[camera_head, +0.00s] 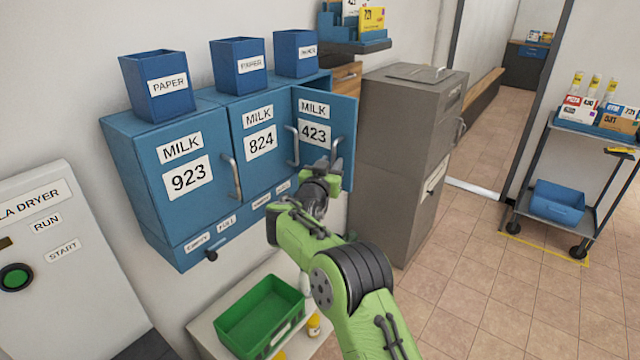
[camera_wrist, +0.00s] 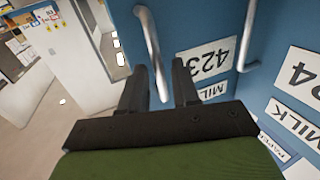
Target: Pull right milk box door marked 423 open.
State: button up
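The blue door marked 423 (camera_head: 345,115) is the rightmost of three doors on the wall-mounted milk box. It stands swung outward from its left edge, its free right edge beyond the box's end. Its silver bar handle (camera_head: 335,152) is near that edge. My gripper (camera_head: 332,177) is at this handle's lower part. In the wrist view, which is upside down, the door's handle (camera_wrist: 150,45) runs down between my two fingers (camera_wrist: 160,85). The fingers are apart, with a visible gap beside the bar; firm contact cannot be seen. The 423 label (camera_wrist: 206,60) is right of the fingers.
Doors 923 (camera_head: 185,205) and 824 (camera_head: 258,165) are shut; the handle of 824 (camera_head: 292,147) is close to my gripper. A grey cabinet (camera_head: 400,130) stands right of the open door. A green crate (camera_head: 262,318) is on a low shelf below.

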jog(key=b+v, duration=0.1)
jog(key=v, duration=1.2)
jog(key=shift+s, duration=0.2)
jog(key=s+d+r+g+y, duration=0.25)
jog(key=s+d+g, duration=0.35)
jog(key=s+d, duration=0.75)
jog(key=s+f+n+g+y, duration=0.2)
jog(key=s+f+g, duration=0.1)
jog(key=s, duration=0.9)
jog(key=s+f+n+g+y, duration=0.2)
jog(key=s+f, duration=0.1)
jog(key=s, duration=1)
notch_tip(320, 180, up, 14)
jog(key=p, duration=1.5)
jog(key=shift+s+r, duration=0.2)
jog(key=shift+r, duration=0.05)
